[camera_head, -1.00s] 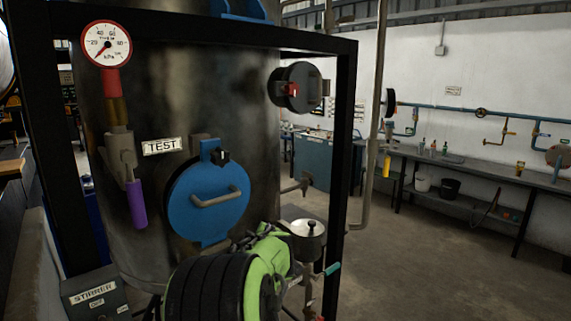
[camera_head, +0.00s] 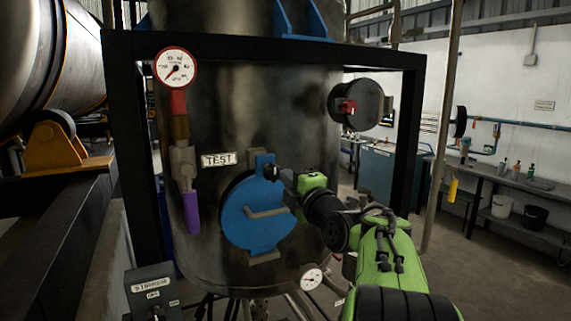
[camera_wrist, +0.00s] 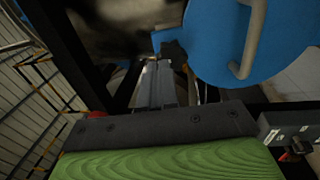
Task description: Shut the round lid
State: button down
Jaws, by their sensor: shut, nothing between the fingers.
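The round lid (camera_head: 243,225) is blue with a bar handle (camera_head: 266,212) and sits on the front of the dark metal tank, below the TEST label. A dark rim shows behind its left edge. I cannot tell how far it stands from its seat. A blue strap with a dark knob (camera_head: 270,172) is at its top. My gripper (camera_head: 286,182) is at the lid's upper right edge, and my arm hides part of that side. In the wrist view my shut, empty fingers (camera_wrist: 156,80) point toward the tank beside the blue lid (camera_wrist: 215,45). Contact is not clear.
A black frame (camera_head: 411,150) surrounds the tank. A gauge (camera_head: 175,68) and a purple-handled valve (camera_head: 192,210) are left of the lid. A smaller round dark port (camera_head: 357,103) is at upper right. A STIRRER box (camera_head: 152,290) stands at lower left. Floor is open at right.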

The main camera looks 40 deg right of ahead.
jog(key=x, duration=0.2)
jog(key=shift+w+d+r+p, duration=0.1)
jog(key=shift+w+p, duration=0.15)
jog(key=shift+p, duration=0.15)
jog(key=shift+g, duration=0.7)
jog(key=w+p, duration=0.1)
jog(key=w+r+p, duration=0.1)
jog(key=w+d+r+p, duration=0.1)
jog(key=shift+w+r, duration=0.1)
jog(key=shift+w, duration=0.3)
jog(key=shift+y, duration=0.3)
jog(key=shift+f, duration=0.25)
